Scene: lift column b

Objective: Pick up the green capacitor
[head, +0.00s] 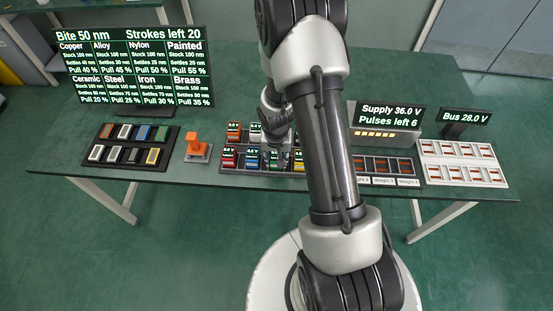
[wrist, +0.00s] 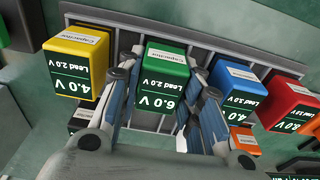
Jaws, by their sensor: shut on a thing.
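The green capacitor (wrist: 165,70) is a block with a pale label on top and a front reading 6.0 V, Lead 2.0 V. It stands in the rack row between the yellow capacitor (wrist: 76,65) and the blue capacitor (wrist: 237,90). My gripper (wrist: 165,80) is shut on the green capacitor, one finger on each side. Whether its base is clear of its slot cannot be told. In the head view, the green capacitor (head: 275,162) is partly hidden by my gripper (head: 277,151) and arm.
A red capacitor (wrist: 290,105) and an orange one (wrist: 243,140) stand close by in the rack (head: 262,172). The neighbours leave narrow gaps beside my fingers. An orange-topped press (head: 197,146) stands left of the rack, and a supply display (head: 390,113) stands to the right.

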